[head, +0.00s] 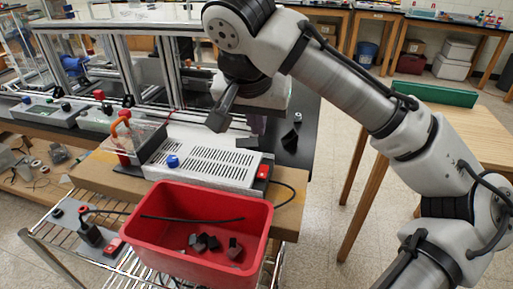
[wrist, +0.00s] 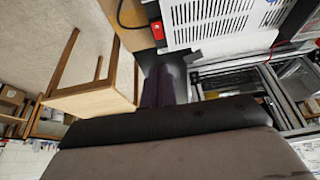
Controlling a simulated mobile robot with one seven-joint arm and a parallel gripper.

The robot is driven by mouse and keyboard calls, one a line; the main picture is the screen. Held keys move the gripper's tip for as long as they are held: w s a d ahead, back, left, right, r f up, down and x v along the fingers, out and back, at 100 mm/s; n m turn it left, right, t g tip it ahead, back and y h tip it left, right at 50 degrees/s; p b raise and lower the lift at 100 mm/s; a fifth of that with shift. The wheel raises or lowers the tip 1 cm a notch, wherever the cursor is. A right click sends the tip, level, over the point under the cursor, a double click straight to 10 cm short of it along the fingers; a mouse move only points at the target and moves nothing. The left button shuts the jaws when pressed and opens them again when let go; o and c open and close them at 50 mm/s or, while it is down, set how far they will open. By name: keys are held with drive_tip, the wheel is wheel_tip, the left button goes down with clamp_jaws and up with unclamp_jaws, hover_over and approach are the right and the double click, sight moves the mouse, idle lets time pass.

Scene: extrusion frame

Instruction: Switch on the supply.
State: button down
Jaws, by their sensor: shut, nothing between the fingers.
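The supply (head: 205,160) is a pale box with a slotted top and a blue knob (head: 173,161), standing on a wooden board. A red switch (head: 263,171) sits at its right front corner. In the wrist view the slotted supply (wrist: 212,22) is at the top, with the red switch (wrist: 157,31) at its left edge. My gripper (head: 257,128) is shut and empty, above and behind the switch end of the supply. Its dark fingers (wrist: 158,80) show below the switch in the wrist view, apart from it. The switch's setting is too small to tell.
A red bin (head: 180,268) with dark blocks stands in front of the supply. A clear container with an orange-red handle (head: 124,122) is to the left. An aluminium frame (head: 125,70) stands behind. A black cable (head: 288,188) runs at the right, and a wooden table (head: 470,130) stands further right.

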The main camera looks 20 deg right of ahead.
sight(264, 166)
drive_tip(key=shift+w, duration=0.1)
idle(0.3)
drive_tip(key=p+x, duration=0.1)
drive_tip(key=x, duration=0.6)
drive_tip(key=p+x, duration=0.1)
drive_tip(key=x, duration=0.6)
drive_tip(key=shift+s+a, duration=0.1)
drive_tip(key=shift+s, duration=0.15)
drive_tip(key=shift+w, duration=0.1)
